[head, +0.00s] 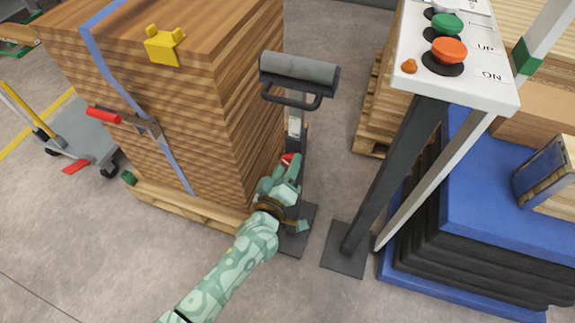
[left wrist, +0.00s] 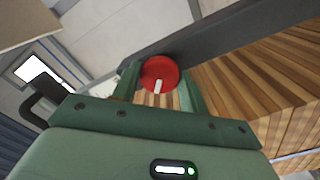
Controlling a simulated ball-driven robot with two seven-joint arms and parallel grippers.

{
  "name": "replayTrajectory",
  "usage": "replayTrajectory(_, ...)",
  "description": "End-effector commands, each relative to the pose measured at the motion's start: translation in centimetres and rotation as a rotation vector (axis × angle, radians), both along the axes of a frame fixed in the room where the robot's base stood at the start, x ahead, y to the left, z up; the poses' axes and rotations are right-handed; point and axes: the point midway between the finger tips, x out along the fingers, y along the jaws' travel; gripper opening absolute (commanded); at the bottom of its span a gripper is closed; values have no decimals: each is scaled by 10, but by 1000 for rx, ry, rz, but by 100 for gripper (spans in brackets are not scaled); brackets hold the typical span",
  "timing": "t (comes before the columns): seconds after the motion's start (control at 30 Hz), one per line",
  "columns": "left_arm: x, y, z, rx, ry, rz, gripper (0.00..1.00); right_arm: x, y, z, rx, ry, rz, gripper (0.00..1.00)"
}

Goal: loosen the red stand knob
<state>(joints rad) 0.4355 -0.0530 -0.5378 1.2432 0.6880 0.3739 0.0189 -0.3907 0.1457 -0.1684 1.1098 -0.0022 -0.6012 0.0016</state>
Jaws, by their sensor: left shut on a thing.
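The red stand knob (head: 287,159) is on the post of a dark roller stand (head: 297,125), low on its upright; only a bit of it shows in the head view. In the left wrist view the knob (left wrist: 159,74) is a round red disc with a white pointer bar pointing down. My left gripper (head: 290,170) is at the knob, and its two green fingers sit on either side of the knob, shut on it. My right gripper is not in view.
A strapped wood stack (head: 160,100) on a pallet stands close left of the stand. A control panel (head: 455,60) on a dark post stands to the right. Farther right is a blue-topped black stack (head: 500,210). Grey floor is open in front.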

Motion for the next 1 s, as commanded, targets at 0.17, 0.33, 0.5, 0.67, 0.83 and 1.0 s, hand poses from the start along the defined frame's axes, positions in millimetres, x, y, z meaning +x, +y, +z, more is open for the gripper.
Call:
replayTrajectory(0.17, 0, 0, -1, -155, 53, 1, 21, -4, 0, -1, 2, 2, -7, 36)
replayTrajectory(0.33, 0, 1, -1, -309, 104, 1, 21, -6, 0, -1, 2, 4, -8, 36)
replayTrajectory(0.5, -1, 1, -2, -453, 151, 0, 21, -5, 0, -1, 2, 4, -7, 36)
replayTrajectory(0.67, -1, 1, -2, -571, 189, 1, 21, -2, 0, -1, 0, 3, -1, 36)
replayTrajectory(0.83, -1, 1, -2, -667, 221, 2, 21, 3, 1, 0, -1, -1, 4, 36)
replayTrajectory(1.0, -1, 1, -2, -729, 241, 2, 21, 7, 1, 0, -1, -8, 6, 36)
